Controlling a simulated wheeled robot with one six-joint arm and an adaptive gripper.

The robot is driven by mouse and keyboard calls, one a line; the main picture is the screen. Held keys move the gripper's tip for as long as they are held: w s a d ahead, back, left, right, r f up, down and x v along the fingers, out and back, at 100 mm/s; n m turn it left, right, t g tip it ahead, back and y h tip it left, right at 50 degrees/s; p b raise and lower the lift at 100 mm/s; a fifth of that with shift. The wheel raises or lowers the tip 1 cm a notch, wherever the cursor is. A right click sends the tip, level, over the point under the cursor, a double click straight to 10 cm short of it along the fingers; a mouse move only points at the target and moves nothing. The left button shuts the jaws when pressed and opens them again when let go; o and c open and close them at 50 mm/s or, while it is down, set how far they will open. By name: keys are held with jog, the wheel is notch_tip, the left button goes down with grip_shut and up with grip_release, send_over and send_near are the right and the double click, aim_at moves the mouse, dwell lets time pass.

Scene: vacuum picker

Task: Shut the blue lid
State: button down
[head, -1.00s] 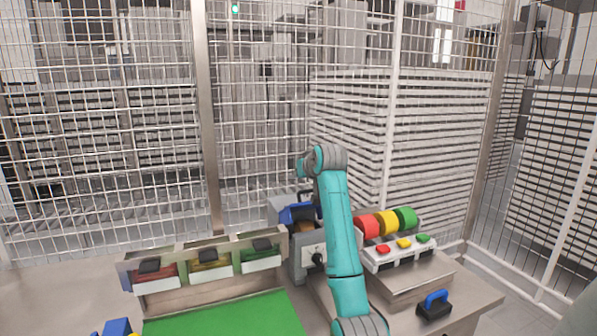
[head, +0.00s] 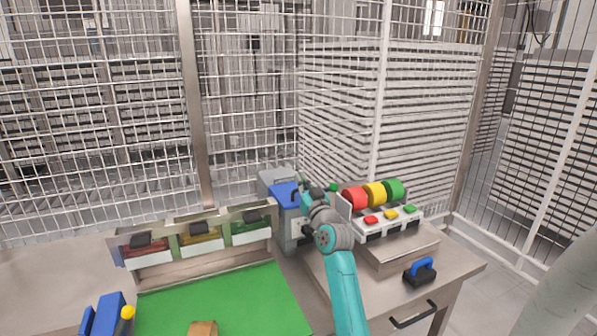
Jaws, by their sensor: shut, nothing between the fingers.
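The blue lid (head: 284,194) is on top of a grey machine (head: 282,232) at the back centre of the bench. It looks tilted, but its far side is partly hidden by my arm, and I cannot tell how far open it is. My gripper (head: 315,192) is small and dark in the head view, just right of the lid. It is shut and empty. I cannot tell whether it touches the lid.
Red, yellow and green discs (head: 375,194) stand behind a white button panel (head: 390,221) at right. A blue-handled black block (head: 421,271) is at the right edge. Three coloured bins (head: 200,236) and a green mat (head: 230,299) lie left. Mesh fencing stands behind.

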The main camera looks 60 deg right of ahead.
jog(key=shift+s+a+f, duration=0.15)
jog(key=shift+s+f, duration=0.15)
jog(key=shift+f, duration=0.4)
jog(key=shift+s+a+f, duration=0.15)
jog(key=shift+s+f, duration=0.1)
jog(key=shift+f, duration=0.8)
jog(key=shift+f, duration=0.2)
jog(key=shift+r, duration=0.45)
jog(key=r+v, duration=0.2)
jog(key=v, duration=0.7)
jog(key=shift+s+a+f, duration=0.15)
jog(key=shift+s+a, duration=0.05)
jog(key=shift+s, duration=0.3)
